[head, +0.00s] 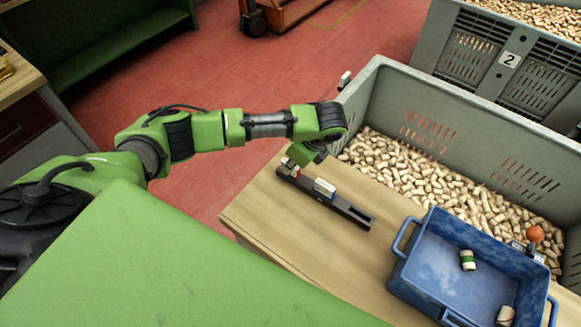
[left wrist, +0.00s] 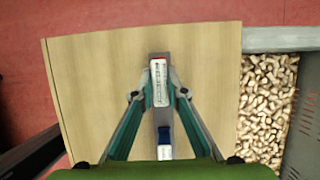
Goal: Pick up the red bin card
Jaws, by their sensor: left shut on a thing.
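The red bin card (left wrist: 158,84) shows in the left wrist view as a white printed face with red edges, between the two fingers of my left gripper (left wrist: 159,92). The fingers are shut on it. In the head view my left gripper (head: 296,160) is low over the left end of a dark slotted rack (head: 352,212), and the card is mostly hidden by it. I cannot tell whether the card still touches the rack. A blue and white card (head: 325,188) stands in the rack, to the right of the gripper; it also shows in the left wrist view (left wrist: 164,143). My right gripper is out of view.
The rack is on a wooden table (head: 290,225). A blue tray (head: 425,265) holds a green-banded stopper (head: 468,260) and another stopper (head: 506,315). A large grey bin (head: 375,95) of corks stands behind; bin 2 (head: 470,55) is farther back. Bare table lies in front of the rack.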

